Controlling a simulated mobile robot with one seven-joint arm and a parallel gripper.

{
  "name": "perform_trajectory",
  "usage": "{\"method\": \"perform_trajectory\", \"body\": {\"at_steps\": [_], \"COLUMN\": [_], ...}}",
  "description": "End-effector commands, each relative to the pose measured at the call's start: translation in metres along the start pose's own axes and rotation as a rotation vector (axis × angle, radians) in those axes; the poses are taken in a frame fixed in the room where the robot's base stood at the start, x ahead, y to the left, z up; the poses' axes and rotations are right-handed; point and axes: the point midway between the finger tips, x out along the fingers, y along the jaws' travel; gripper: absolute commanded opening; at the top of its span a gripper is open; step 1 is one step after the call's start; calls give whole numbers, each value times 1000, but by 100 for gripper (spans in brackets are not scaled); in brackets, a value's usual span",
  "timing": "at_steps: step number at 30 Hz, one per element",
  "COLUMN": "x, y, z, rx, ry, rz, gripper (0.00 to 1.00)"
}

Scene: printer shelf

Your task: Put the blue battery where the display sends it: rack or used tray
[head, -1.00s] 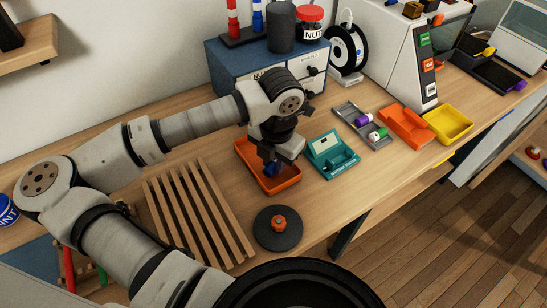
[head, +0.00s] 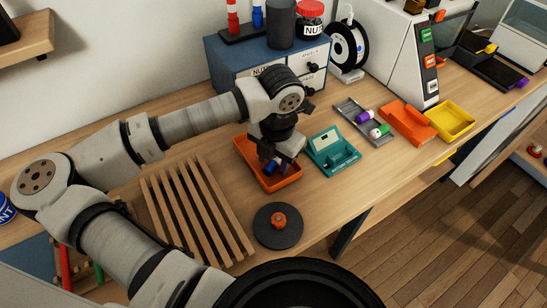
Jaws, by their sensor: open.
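The blue battery (head: 271,168) is at the orange tray (head: 292,181), below my gripper (head: 274,160). My gripper points down over this tray with its jaws open. The fingers partly hide the battery, and I cannot tell whether they touch it. A teal unit (head: 345,163) with a small pale display (head: 325,142) stands just right of the tray; its reading is too small to make out. A grey rack-like tray (head: 349,110) farther right holds a purple battery (head: 363,117) and a white and green one (head: 377,132).
A slatted wooden rack (head: 196,210) and a dark round disc with an orange knob (head: 278,240) lie in front. An orange holder (head: 404,121) and a yellow tray (head: 452,120) sit to the right. A blue drawer cabinet (head: 226,70) stands behind my gripper.

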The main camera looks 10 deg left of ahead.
Motion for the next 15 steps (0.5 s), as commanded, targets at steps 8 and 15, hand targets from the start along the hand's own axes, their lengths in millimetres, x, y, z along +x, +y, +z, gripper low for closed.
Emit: {"method": "perform_trajectory", "body": {"at_steps": [8, 15], "x": [-13, -64], "y": [1, 1], "z": [0, 1], "rx": [0, 0], "ry": [-1, -2], "rz": [1, 5], "gripper": [44, 44]}}
